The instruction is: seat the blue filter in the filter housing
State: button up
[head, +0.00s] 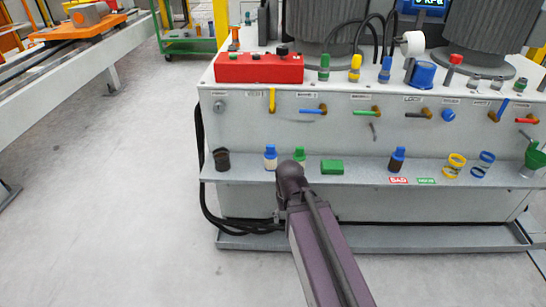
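A short cylinder with blue end bands and a pale middle (482,165) is on the right part of the grey shelf; it looks like the blue filter. A similar yellow-banded one (453,166) is just left of it. I cannot tell for sure which thing is the filter housing. A dark open-looking cup (221,160) stands at the shelf's left end, and a wide blue round part (421,75) sits on the cabinet top. My arm reaches up from the bottom to the shelf's front edge. My gripper is not visible beyond its rounded wrist.
The shelf (365,172) also holds blue-capped bottles (270,158) (397,160), a green block (332,167) and a green funnel (531,159). Valve handles stick out of the cabinet front above. A red box (259,68) is on top. Floor at left is clear.

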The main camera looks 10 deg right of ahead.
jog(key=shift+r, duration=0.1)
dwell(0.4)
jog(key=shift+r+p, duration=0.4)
jog(key=shift+p, duration=0.1)
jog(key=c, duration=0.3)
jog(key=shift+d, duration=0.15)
